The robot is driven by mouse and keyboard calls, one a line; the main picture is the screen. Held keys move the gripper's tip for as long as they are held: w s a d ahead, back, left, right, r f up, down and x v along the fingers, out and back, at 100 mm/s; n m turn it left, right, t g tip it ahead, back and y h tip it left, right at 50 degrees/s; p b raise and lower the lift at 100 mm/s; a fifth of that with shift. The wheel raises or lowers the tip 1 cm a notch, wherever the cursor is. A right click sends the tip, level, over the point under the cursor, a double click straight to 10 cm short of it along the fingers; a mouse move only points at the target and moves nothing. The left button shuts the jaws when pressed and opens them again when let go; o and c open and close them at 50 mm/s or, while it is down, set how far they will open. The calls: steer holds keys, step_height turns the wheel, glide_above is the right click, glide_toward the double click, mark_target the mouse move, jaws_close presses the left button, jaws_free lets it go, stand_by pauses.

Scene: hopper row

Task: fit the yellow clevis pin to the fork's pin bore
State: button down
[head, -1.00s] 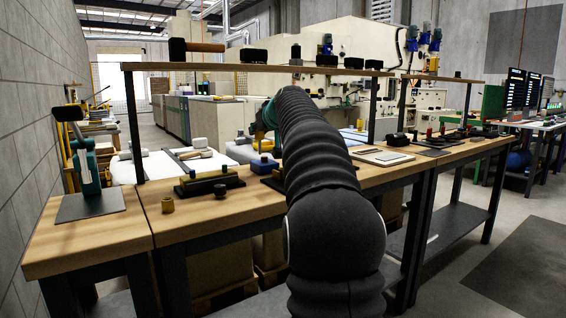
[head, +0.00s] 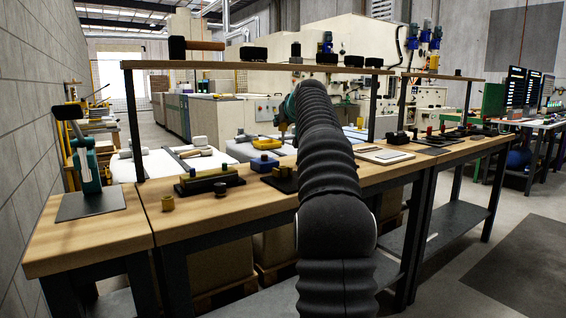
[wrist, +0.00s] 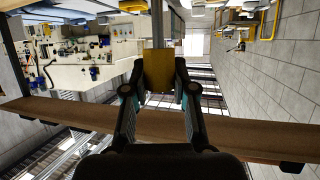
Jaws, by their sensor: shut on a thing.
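My gripper (wrist: 158,88) is shut on the yellow clevis pin (wrist: 158,68). In the wrist view the pin shows as a yellow block-like end between the two fingers, pointing away from the palm. In the head view my arm hides most of the gripper; a small yellow part (head: 282,126) shows at the arm's far end, above the bench. I cannot pick out the fork or its pin bore for certain. A dark fixture (head: 285,180) on the bench beside my arm is partly hidden by it.
A teal press-like device (head: 86,160) stands at left.

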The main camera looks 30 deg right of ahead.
mark_target(283, 144)
steer(key=shift+f, duration=0.15)
steer(key=shift+f+b, duration=2.45)
steer(key=shift+f, duration=0.2)
steer(key=shift+f, duration=0.2)
steer(key=shift+f+b, duration=1)
steer(key=shift+f, duration=0.25)
steer(key=shift+f, duration=0.2)
steer(key=shift+f+b, duration=0.6)
steer(key=shift+f, duration=0.05)
steer(key=shift+r, duration=0.1)
steer(key=c, duration=0.9)
jaws_free()
